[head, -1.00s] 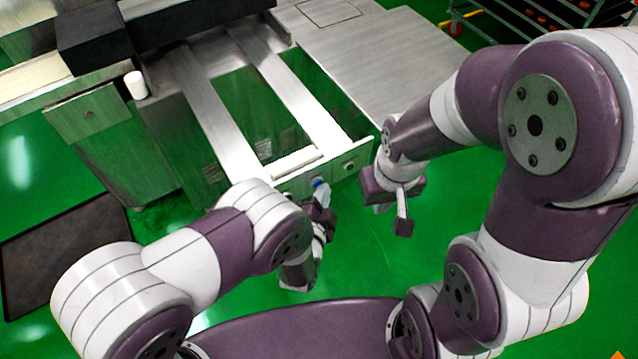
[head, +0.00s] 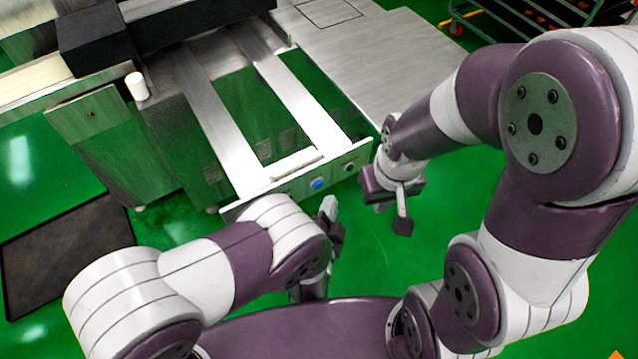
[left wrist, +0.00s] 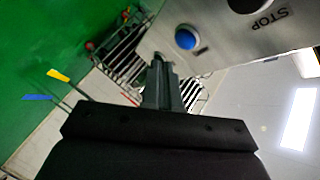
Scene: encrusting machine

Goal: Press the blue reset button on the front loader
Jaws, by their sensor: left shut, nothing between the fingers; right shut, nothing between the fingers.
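The blue reset button (head: 318,183) is on the front panel (head: 290,190) of the loader, at its middle. It also shows in the left wrist view (left wrist: 186,38), on a metal plate with a STOP label. My left gripper (head: 330,207) is just in front of the panel, a little below and right of the button, apart from it. In the left wrist view its shut fingers (left wrist: 158,68) are below and left of the button. My right gripper (head: 402,222) hangs shut and empty to the right of the panel.
Two metal rails (head: 215,110) run back from the panel. A flat metal table (head: 390,60) stands at the back right. A dark mat (head: 65,250) lies on the green floor at left. Another dark round control (head: 349,167) is on the panel's right.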

